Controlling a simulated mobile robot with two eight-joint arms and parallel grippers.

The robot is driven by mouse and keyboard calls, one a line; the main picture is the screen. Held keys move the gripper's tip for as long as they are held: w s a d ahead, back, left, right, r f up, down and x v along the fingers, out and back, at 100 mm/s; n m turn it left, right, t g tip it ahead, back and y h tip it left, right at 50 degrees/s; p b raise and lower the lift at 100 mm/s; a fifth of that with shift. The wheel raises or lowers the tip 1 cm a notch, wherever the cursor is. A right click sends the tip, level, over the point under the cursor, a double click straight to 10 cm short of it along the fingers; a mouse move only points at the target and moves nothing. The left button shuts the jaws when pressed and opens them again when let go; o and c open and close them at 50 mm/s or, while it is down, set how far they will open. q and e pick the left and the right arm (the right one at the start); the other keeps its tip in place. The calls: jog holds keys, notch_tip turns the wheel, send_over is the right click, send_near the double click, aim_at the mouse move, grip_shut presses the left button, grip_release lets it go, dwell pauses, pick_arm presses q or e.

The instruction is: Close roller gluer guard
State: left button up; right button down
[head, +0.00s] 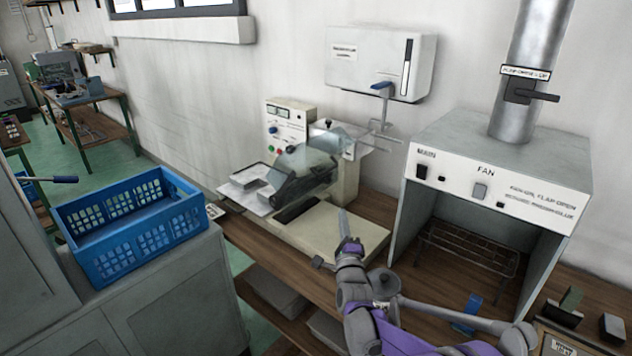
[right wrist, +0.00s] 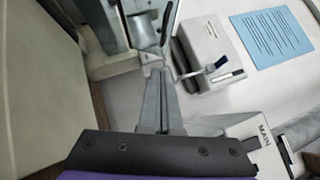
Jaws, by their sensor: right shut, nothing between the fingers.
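The roller gluer (head: 335,232) is a cream machine on the wooden bench, with a control panel (head: 287,128) at its back. Its guard (head: 322,146) is a clear, tinted panel that stands tilted up above the dark roller part (head: 300,182). My right gripper (head: 343,222) is shut and empty, at the front right of the gluer's flat bed, apart from the guard in the head view. In the right wrist view its closed fingers (right wrist: 158,76) point toward part of the machine; what they touch there I cannot tell. My left gripper is not in view.
A grey fume hood (head: 500,150) with a round duct (head: 525,70) stands right of the gluer. A blue crate (head: 135,215) sits on a grey cabinet at left. A white wall box (head: 375,60) hangs behind. A blue sheet (right wrist: 270,38) shows in the right wrist view.

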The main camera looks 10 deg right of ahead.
aim_at(316, 163)
jog(key=a+r+p+x, duration=0.1)
jog(key=a+x, duration=0.1)
jog(key=x, duration=1)
jog(key=shift+w+a+p, duration=0.25)
jog(key=shift+w+p, duration=0.1)
jog(key=shift+r, duration=0.2)
